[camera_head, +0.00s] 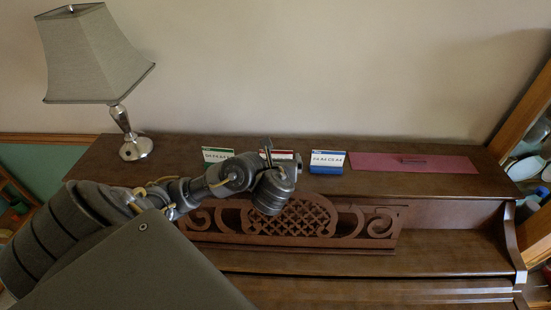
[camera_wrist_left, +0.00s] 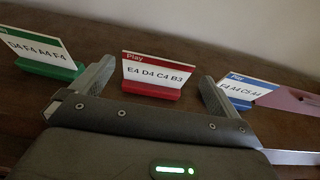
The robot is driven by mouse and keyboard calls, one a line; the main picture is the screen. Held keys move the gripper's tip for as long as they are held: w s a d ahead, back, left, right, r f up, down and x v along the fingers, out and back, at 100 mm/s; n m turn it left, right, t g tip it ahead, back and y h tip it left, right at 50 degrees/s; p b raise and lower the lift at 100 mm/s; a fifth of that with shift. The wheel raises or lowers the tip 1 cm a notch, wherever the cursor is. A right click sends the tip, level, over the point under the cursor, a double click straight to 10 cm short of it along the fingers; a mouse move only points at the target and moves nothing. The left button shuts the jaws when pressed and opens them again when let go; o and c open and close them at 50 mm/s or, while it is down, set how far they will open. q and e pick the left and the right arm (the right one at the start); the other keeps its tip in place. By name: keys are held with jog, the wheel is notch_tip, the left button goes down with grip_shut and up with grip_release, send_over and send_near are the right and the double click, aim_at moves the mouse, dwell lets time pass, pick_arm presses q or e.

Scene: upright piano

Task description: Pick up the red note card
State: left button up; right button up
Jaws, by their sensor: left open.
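The red note card (camera_head: 284,155) stands in a red base on top of the piano, partly hidden by my left arm. In the left wrist view the red card (camera_wrist_left: 158,70) reads "Play E4 D4 C4 B3". My left gripper (camera_head: 267,150) is at the piano top beside this card. In the left wrist view its two fingers (camera_wrist_left: 155,84) are spread, with the red card and its base (camera_wrist_left: 150,90) ahead between them. The gripper is open and holds nothing. My right gripper is not in view.
A green card (camera_head: 218,154) stands left of the red one, and a blue card (camera_head: 327,158) stands right. A pink mat (camera_head: 450,164) with a small dark item (camera_head: 413,161) lies farther right. A lamp (camera_head: 135,147) stands at the left end of the piano top (camera_head: 300,182).

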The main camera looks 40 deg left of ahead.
aim_at(276, 153)
pick_arm(q)
jog(key=x, duration=0.5)
jog(key=shift+s+a+b, duration=0.1)
jog(key=shift+s+b, duration=0.05)
jog(key=shift+b, duration=0.15)
jog(key=shift+s, duration=0.1)
jog(key=shift+c, duration=0.9)
jog(key=c, duration=0.7)
jog(key=shift+c, duration=0.3)
